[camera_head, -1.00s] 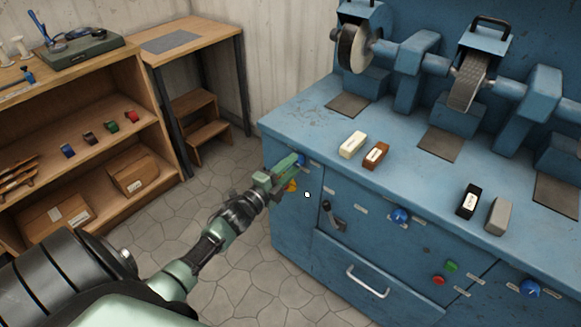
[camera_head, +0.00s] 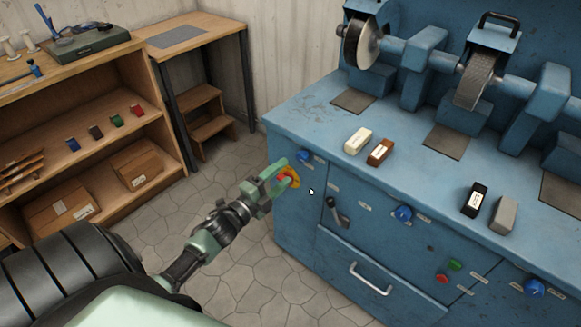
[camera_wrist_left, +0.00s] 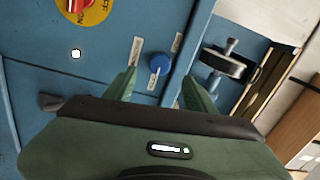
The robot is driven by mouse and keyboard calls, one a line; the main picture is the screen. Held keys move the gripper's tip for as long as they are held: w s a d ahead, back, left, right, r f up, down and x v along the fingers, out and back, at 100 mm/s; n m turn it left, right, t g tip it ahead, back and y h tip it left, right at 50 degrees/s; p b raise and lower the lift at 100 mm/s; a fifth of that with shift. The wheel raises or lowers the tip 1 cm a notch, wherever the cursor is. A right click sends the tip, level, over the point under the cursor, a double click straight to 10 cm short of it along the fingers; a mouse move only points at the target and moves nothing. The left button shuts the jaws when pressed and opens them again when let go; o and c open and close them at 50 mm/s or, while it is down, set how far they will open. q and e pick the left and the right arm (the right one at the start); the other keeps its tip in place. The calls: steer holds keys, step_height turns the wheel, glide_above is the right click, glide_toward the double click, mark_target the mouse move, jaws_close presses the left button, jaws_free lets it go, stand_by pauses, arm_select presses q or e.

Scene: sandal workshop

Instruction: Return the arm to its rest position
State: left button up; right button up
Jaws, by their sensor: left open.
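My left arm comes in from the lower left in the head view. Its gripper (camera_head: 279,173) is in the air before the left end of the blue machine cabinet (camera_head: 320,270), open with nothing seen between the fingers. In the left wrist view the two green fingers (camera_wrist_left: 160,88) stand apart, and a blue knob (camera_wrist_left: 159,63) on the cabinet front shows between them. That knob (camera_head: 304,156) is just beyond the gripper in the head view. A yellow disc with a red switch (camera_head: 291,177) is partly hidden by the gripper. My right gripper is not in view.
Grinding wheels (camera_head: 368,42) stand on the cabinet. White (camera_head: 358,140), brown (camera_head: 380,152), black (camera_head: 474,199) and grey (camera_head: 502,215) blocks lie on its top. A wooden shelf (camera_head: 110,85) and step stool (camera_head: 205,110) are at left. Floor (camera_head: 240,270) between is clear.

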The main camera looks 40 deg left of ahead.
arm_select(q)
steer(key=shift+s, duration=0.8)
steer(key=shift+f, duration=0.15)
steer(key=s+d+f+n+g+y+p, duration=0.1)
steer(key=s+d+f+n+g, duration=0.3)
steer(key=f, duration=0.6)
steer(key=s+a+f+n+g+y, duration=0.1)
steer(key=s+f+n+g, duration=0.1)
steer(key=s+f, duration=0.6)
steer(key=s+d+f+n+g+p, duration=0.1)
steer(key=s+d+f+n+g, duration=0.15)
steer(key=f, duration=1.05)
steer(key=s+d+f+n+g, duration=0.2)
steer(key=s+d+f+g, duration=0.1)
steer(key=s, duration=0.6)
steer(key=s+d+f+n+g, duration=0.2)
steer(key=s+f, duration=0.4)
steer(key=s, duration=0.4)
steer(key=s+d+f+n+g+p, duration=0.1)
steer(key=s+d+f+g, duration=0.3)
steer(key=s, duration=0.6)
steer(key=shift+d+f+n, duration=0.15)
steer(key=shift+f+n, duration=0.05)
steer(key=shift+n, duration=0.45)
